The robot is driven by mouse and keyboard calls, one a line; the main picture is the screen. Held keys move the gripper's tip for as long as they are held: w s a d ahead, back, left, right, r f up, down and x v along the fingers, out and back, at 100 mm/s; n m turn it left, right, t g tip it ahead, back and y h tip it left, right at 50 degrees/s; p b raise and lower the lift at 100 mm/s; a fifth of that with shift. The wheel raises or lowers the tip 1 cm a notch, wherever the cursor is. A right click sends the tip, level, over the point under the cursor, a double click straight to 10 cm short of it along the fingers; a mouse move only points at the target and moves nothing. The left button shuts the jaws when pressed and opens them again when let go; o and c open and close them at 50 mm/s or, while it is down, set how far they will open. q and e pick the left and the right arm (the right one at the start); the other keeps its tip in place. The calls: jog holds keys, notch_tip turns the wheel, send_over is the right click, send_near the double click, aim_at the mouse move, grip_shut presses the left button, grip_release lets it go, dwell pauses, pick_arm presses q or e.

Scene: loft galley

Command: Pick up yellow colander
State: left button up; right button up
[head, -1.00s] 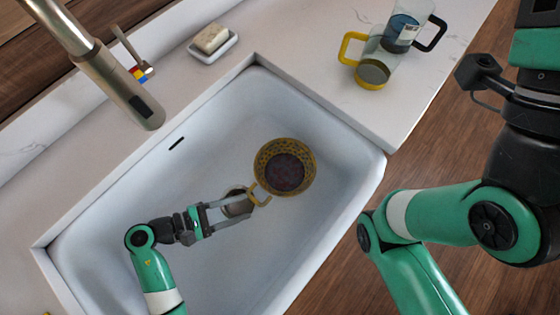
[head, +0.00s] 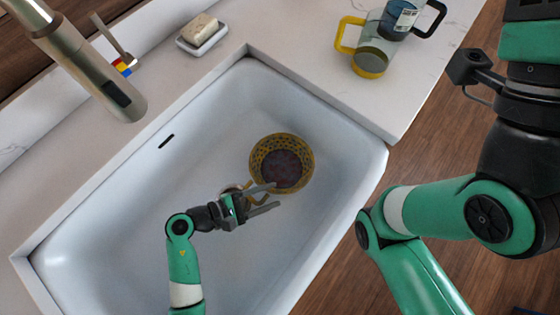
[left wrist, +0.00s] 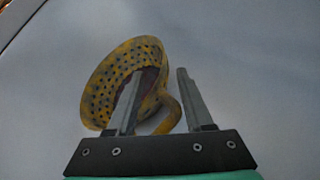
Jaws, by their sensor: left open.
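The yellow colander (head: 281,160), with perforated sides and a dark reddish inside, sits in the white sink right of its middle. Its looped yellow handle is partly hidden by my left gripper in the head view. My left gripper (head: 277,196) is open, with its fingers at the colander's lower-left side. In the left wrist view the left finger passes in front of the colander (left wrist: 104,88), and the yellow handle (left wrist: 172,118) shows between the two fingers. I cannot tell whether the fingers touch it. My right arm enters from the right, its gripper out of view.
The white sink (head: 120,215) has raised walls around the colander. A faucet (head: 85,65) overhangs the upper left. A soap dish (head: 203,38) stands on the counter, and clear mugs with yellow (head: 369,62) and black (head: 395,20) parts stand at upper right.

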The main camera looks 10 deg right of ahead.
pick_arm(q)
jog(key=shift+x, duration=1.05)
grip_shut()
dwell(0.5)
